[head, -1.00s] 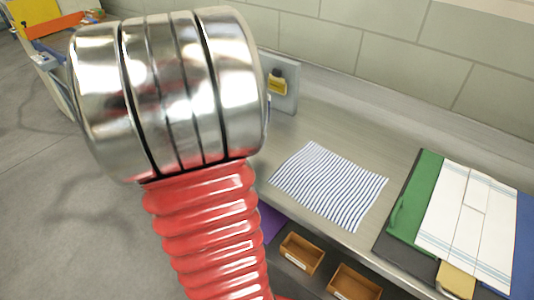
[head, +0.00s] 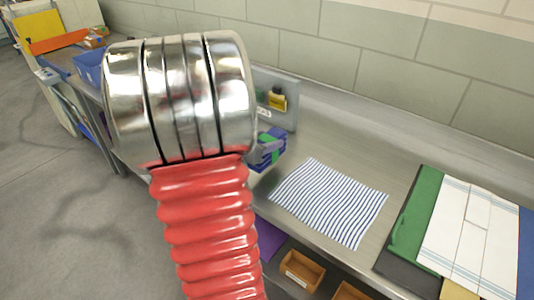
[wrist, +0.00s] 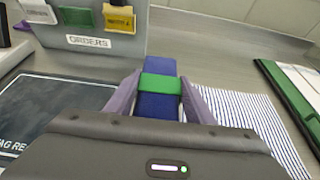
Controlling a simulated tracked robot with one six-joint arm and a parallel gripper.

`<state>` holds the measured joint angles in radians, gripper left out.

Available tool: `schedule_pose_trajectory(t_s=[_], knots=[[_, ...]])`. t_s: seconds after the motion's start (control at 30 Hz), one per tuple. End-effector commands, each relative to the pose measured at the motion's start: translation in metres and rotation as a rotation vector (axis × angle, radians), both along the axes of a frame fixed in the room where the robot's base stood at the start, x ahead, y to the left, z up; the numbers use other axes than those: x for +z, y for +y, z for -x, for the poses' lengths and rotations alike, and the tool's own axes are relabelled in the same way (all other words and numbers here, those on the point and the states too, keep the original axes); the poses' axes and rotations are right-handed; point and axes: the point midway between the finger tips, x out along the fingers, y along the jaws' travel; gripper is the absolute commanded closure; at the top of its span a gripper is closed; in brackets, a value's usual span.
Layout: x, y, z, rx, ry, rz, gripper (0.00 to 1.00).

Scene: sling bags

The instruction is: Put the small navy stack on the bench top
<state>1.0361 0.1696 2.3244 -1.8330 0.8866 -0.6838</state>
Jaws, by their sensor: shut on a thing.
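The small navy stack (head: 266,150) has a green band around it and shows at the right of my metal arm link in the head view. In the wrist view the stack (wrist: 158,104) stands between my gripper's purple fingers. My gripper (wrist: 160,103) is shut on it. The stack is over the bench top (head: 345,135), left of the striped cloth; I cannot tell whether it touches the surface. My arm hides part of the gripper in the head view.
A blue-and-white striped cloth (head: 330,200) lies on the bench. A grey "ORDERS" board (wrist: 95,30) stands behind. A dark mat (wrist: 50,110) lies at left in the wrist view. Green and white folded cloths (head: 465,230) lie at right. Wooden trays (head: 302,270) sit below the bench edge.

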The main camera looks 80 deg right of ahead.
Motion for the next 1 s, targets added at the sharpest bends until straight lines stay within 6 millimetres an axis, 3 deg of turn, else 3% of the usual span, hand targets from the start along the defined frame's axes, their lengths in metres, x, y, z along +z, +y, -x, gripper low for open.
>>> schedule_pose_trajectory(t_s=[0.1,0.47,0.8,1.0], knots=[[-0.01,0.0,0.0,0.0,0.001,0.001,0.85],[-0.013,0.0,0.0,0.0,0.0,0.001,0.85],[-0.045,0.0,0.0,0.001,0.003,-0.001,0.85],[-0.049,0.0,-0.001,0.001,0.0,0.001,0.85]])
